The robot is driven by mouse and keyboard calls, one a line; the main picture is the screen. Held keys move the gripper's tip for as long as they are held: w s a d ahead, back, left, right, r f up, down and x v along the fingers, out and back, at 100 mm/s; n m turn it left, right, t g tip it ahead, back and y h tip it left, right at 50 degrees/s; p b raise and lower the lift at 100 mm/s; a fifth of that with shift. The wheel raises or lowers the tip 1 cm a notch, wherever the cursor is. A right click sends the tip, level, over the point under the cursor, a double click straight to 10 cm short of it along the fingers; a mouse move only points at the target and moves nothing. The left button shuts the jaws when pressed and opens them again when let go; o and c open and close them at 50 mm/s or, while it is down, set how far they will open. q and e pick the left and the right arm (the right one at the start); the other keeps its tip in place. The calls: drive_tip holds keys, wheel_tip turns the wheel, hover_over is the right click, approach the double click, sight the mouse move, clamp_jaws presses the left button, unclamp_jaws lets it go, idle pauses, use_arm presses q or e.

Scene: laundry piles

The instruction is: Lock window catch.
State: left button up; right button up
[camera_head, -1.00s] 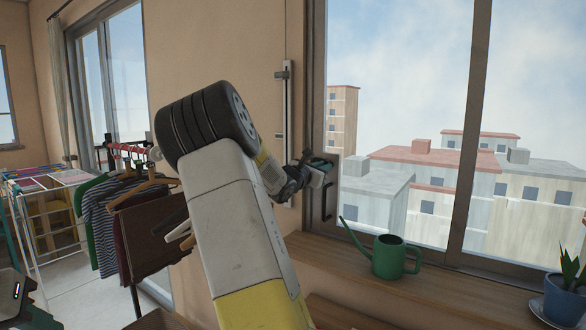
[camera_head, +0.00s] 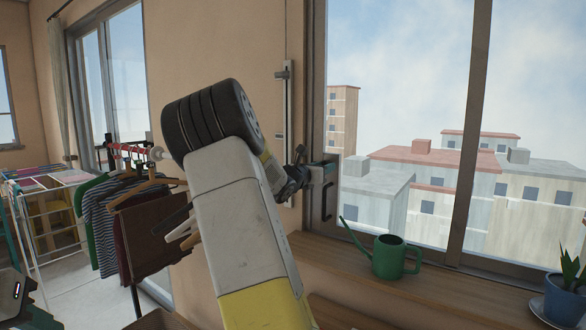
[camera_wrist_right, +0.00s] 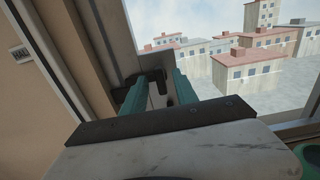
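The window (camera_head: 400,110) fills the right of the head view. A dark handle (camera_head: 327,203) sits low on its left frame. My right gripper (camera_head: 328,168) is at that frame, just above the handle. In the right wrist view its two teal fingers (camera_wrist_right: 160,78) are apart, at the window frame. A dark piece that looks like the catch (camera_wrist_right: 150,76) shows at and between the fingertips; I cannot tell whether they touch it. In the head view the gripper hides this spot.
A green watering can (camera_head: 389,258) and a blue plant pot (camera_head: 563,298) stand on the wooden sill (camera_head: 440,290). A metal rail (camera_head: 287,105) runs up the wall left of the window. A clothes rack with hanging garments (camera_head: 110,225) stands at left.

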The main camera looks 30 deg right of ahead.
drive_tip(key=v, duration=0.8)
drive_tip(key=shift+d+f, duration=0.1)
idle(0.5)
